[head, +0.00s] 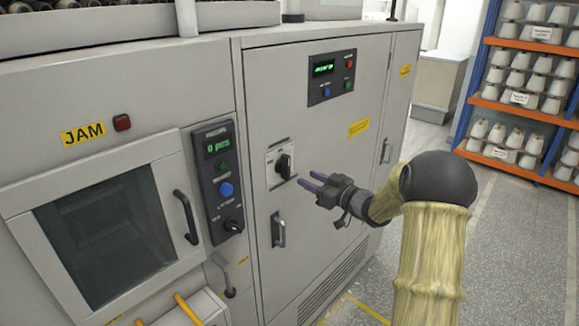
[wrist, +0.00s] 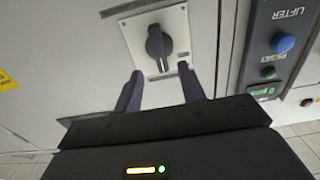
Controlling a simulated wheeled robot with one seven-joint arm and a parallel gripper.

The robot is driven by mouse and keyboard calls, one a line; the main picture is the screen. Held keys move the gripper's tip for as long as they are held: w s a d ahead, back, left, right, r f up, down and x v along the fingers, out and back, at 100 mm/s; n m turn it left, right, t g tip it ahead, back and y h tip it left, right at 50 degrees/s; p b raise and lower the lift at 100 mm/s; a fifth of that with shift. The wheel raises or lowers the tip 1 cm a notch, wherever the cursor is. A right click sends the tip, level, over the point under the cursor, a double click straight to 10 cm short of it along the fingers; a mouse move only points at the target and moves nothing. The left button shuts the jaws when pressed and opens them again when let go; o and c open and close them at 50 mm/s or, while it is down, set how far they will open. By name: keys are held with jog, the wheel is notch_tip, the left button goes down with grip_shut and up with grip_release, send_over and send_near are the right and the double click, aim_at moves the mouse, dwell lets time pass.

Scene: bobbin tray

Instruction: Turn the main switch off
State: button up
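The main switch (head: 283,166) is a black rotary knob on a light square plate, set in the grey cabinet door in the head view. In the wrist view the knob (wrist: 158,46) stands nearly in line with the plate's long side, beyond my fingertips. My gripper (head: 309,182) is in front of the cabinet, just right of and slightly below the switch. Its two dark fingers are spread apart and empty. In the wrist view my gripper (wrist: 163,84) has one finger on either side of the plate's lower part. I see no contact with the knob.
A control panel (head: 218,180) with a blue button and a smaller knob stands left of the switch. A door handle (head: 278,230) sticks out below it. A display panel (head: 331,77) is above right. Shelves of bobbins (head: 520,85) stand far right. The floor between is clear.

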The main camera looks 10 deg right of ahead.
aim_at(289, 169)
jog(key=p+x, duration=0.2)
jog(key=x, duration=0.6)
jog(key=shift+w+a+p, duration=0.2)
jog(key=shift+p, duration=0.1)
